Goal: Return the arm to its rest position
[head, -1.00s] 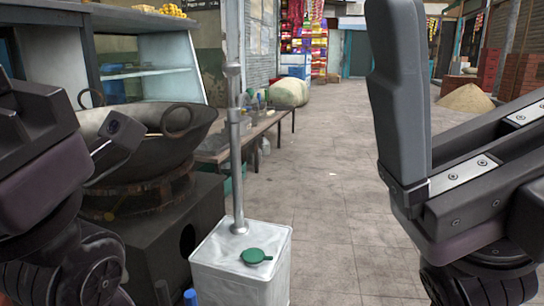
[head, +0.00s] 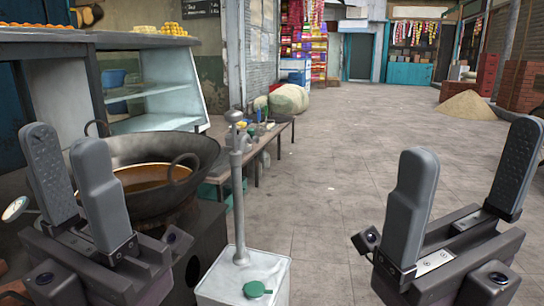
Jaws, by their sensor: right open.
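My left gripper (head: 64,138) points up at the lower left, in front of the wok (head: 150,150). Its two dark fingers stand apart and I see nothing between their tips. My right gripper (head: 472,140) points up at the lower right over the paved floor. Its fingers are wide apart and empty. The wok holds a brownish liquid and sits on a dark stove; its near left part is hidden behind my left gripper.
A low bench (head: 270,135) runs behind the post. Paved floor (head: 340,150) is open ahead.

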